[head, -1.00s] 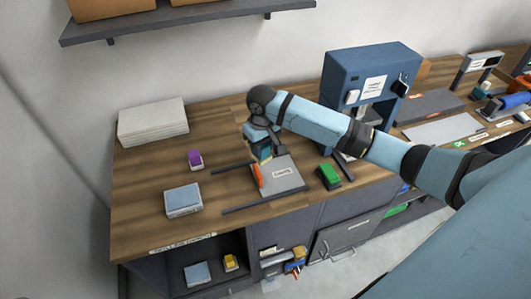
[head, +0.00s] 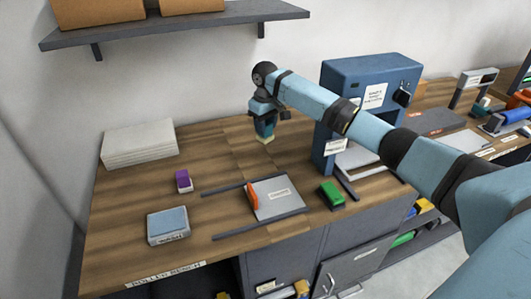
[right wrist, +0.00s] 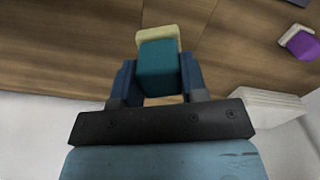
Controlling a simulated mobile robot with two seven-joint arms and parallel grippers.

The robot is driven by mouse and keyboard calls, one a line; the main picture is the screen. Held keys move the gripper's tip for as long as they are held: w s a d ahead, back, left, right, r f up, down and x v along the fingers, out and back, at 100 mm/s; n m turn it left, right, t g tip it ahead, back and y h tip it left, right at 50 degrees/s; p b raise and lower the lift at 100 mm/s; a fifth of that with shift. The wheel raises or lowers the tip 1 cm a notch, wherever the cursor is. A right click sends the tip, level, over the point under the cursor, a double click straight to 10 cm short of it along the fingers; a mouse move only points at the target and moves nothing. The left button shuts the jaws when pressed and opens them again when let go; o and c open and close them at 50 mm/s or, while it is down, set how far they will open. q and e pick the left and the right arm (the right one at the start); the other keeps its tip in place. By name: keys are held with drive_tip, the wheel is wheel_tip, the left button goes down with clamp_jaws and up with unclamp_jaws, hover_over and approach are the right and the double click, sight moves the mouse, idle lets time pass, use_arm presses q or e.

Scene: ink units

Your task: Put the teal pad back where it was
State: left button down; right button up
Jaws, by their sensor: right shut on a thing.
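My right gripper (head: 266,122) is above the back part of the wooden bench, behind the grey plate. It is shut on the teal pad (right wrist: 158,66), a teal block with a pale yellowish face at its far end. In the head view the pad (head: 265,131) hangs below the fingers with its pale end down. It looks clear of the bench, though the exact gap is hard to tell. My left gripper is not in view.
A grey plate (head: 277,199) with an orange piece (head: 252,194) lies between dark rails. A green block (head: 331,195), purple block (head: 183,180), blue-topped box (head: 168,226) and white stack (head: 139,143) stand around it. A blue machine (head: 365,82) stands right of the gripper.

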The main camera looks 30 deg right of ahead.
wheel_tip(320, 180, down, 10)
drive_tip(key=shift+f, duration=0.2)
idle(0.3)
drive_tip(key=o, duration=0.9)
drive_tip(key=shift+f, duration=0.1)
wheel_tip(320, 180, up, 12)
drive_tip(key=shift+a+r, duration=0.1)
drive_tip(key=shift+r, duration=0.05)
